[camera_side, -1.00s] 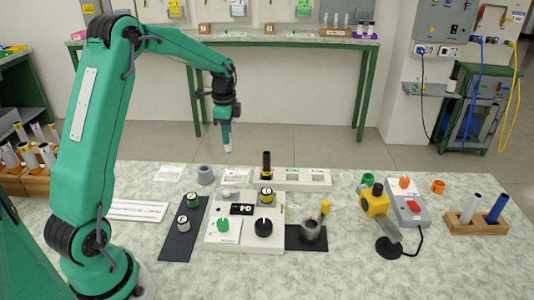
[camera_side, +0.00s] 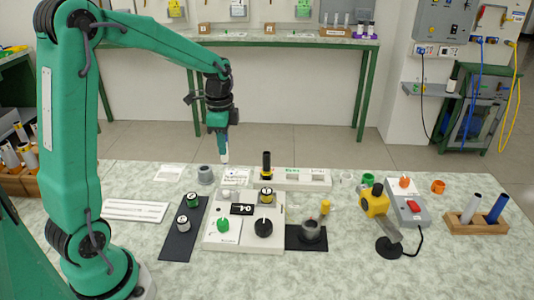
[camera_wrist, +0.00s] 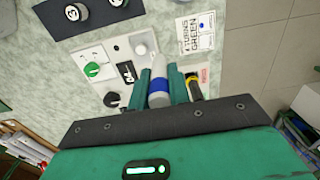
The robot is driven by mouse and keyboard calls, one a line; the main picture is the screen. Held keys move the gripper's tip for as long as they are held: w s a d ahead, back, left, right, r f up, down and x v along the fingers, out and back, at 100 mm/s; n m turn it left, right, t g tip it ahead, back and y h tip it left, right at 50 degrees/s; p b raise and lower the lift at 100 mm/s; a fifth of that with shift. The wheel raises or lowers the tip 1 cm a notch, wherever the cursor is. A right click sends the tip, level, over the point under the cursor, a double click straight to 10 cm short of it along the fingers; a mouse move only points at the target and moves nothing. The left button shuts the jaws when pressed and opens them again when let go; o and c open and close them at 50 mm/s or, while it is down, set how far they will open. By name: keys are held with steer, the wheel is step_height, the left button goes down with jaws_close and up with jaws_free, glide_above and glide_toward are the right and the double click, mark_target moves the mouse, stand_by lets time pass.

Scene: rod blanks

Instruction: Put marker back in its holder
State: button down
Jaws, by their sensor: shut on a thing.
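My gripper (camera_side: 219,130) is shut on the marker (camera_side: 225,155), white and blue, held upright with its lower end just above the back of the bench. In the wrist view, the marker (camera_wrist: 159,92) is clasped between my two green fingers. I cannot tell which opening is the holder for the held marker.
A grey ring (camera_side: 205,175) stands left of the marker. The control panel (camera_side: 243,240) with knobs is in front, beside a dark mat (camera_side: 183,230). A yellow device (camera_side: 375,200) and a wooden block with tubes (camera_side: 477,220) are to the right.

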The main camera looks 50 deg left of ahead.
steer(key=shift+s+a+f, duration=0.25)
steer(key=shift+a+f, duration=1.45)
steer(key=shift+f, duration=0.1)
steer(key=shift+s+a+f, duration=0.2)
steer(key=shift+a+f, duration=1.55)
steer(key=shift+s+a+f, duration=0.25)
steer(key=shift+a+f, duration=1.45)
steer(key=shift+f, duration=0.1)
steer(key=shift+f, duration=0.15)
steer(key=c, duration=1.3)
jaws_free()
step_height(320, 180, up, 12)
steer(key=shift+r, duration=0.2)
